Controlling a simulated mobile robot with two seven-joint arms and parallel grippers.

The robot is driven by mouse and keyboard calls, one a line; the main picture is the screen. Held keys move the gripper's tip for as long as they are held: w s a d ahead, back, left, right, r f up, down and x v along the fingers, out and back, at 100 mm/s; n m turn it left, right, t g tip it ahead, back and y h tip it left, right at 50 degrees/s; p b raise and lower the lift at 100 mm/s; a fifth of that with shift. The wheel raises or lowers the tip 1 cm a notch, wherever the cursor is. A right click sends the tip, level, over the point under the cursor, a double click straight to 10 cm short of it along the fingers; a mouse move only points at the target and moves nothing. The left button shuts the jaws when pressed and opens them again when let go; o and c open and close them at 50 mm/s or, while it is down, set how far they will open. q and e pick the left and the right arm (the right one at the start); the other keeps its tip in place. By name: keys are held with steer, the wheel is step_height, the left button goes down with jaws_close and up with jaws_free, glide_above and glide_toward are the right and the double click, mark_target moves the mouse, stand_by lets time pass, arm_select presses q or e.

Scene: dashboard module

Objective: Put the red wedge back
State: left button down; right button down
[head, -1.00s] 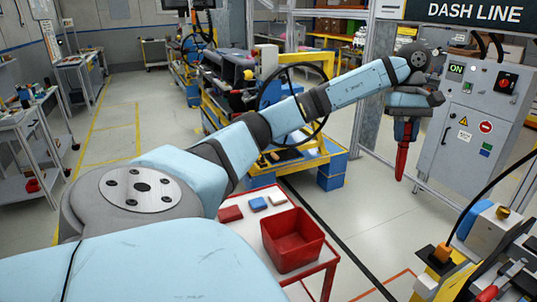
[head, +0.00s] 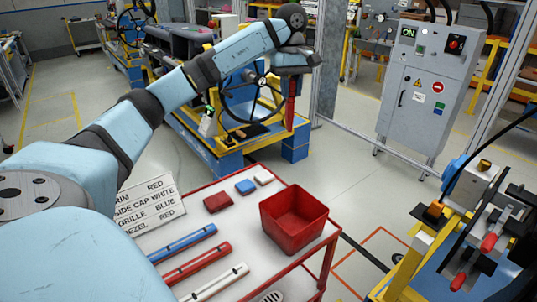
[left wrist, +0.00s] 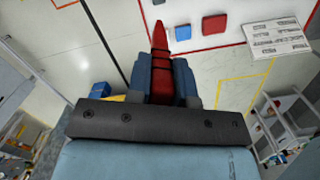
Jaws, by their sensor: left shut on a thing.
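My left gripper (head: 294,68) is shut on the red wedge (head: 291,100), which hangs tip down below the fingers in the head view. In the left wrist view the wedge (left wrist: 160,45) sticks out between the two fingers of the left gripper (left wrist: 163,68). Its upper part is hidden in the gripper. The gripper is held up in the air, behind the red-and-white cart (head: 222,240) in the picture. An open red bin (head: 293,222) stands at the cart's right side. My right gripper is not in view.
A red block (head: 218,202), a blue block (head: 245,187) and a white block (head: 264,177) lie on the cart. Blue, red and white strips (head: 197,263) lie nearer, beside a lettered sign (head: 147,203). A yellow fixture (head: 415,265) stands at right. Floor between cart and grey cabinet (head: 428,85) is clear.

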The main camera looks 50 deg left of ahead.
mark_target(289, 115)
arm_select(q)
steer(key=shift+s+a+f, duration=0.1)
steer(key=shift+a+f, duration=0.05)
steer(key=shift+f, duration=0.05)
step_height(289, 115, down, 6)
steer(key=shift+f+b, duration=0.25)
steer(key=shift+b, duration=0.3)
step_height(289, 115, down, 14)
steer(key=shift+f, duration=0.25)
steer(key=c, duration=1)
jaws_free()
steer(key=shift+r, duration=0.1)
steer(key=shift+p, duration=0.3)
